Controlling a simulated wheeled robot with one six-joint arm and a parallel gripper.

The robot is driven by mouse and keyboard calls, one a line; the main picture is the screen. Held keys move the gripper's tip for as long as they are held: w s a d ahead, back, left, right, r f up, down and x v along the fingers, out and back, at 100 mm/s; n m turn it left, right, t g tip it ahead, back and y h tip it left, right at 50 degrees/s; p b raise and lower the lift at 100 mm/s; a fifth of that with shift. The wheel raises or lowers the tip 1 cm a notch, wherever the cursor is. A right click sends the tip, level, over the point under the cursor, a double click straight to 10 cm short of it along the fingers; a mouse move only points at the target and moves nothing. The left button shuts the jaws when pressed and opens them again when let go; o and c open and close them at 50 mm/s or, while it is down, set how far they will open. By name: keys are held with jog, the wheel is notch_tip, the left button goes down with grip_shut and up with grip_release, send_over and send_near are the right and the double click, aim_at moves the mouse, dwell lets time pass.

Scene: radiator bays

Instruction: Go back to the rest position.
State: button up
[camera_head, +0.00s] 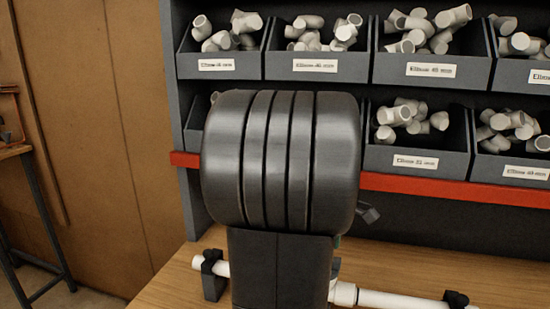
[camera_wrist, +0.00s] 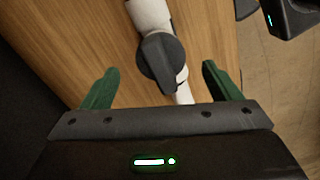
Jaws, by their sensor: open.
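My gripper (camera_wrist: 160,67) shows in the wrist view with its two green fingers spread apart and nothing held between them. A white pipe (camera_wrist: 149,14) with a dark grey rounded handle or cap (camera_wrist: 157,58) lies beyond and between the fingers; I cannot tell how near it is. In the head view my grey arm link covers the centre and hides my gripper and the middle of the bench. The white pipe (camera_head: 390,301) shows on both sides of the arm, held in dark clamps (camera_head: 213,274).
A wooden bench (camera_head: 165,290) runs along the bottom. Behind it a dark rack holds bins (camera_head: 418,67) of white elbows, with a red shelf edge (camera_head: 450,190). A small dark grey piece (camera_head: 368,213) shows right of my arm. A brown wall (camera_head: 90,130) stands left.

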jog(key=shift+r, duration=1.55)
jog(key=shift+s, duration=0.1)
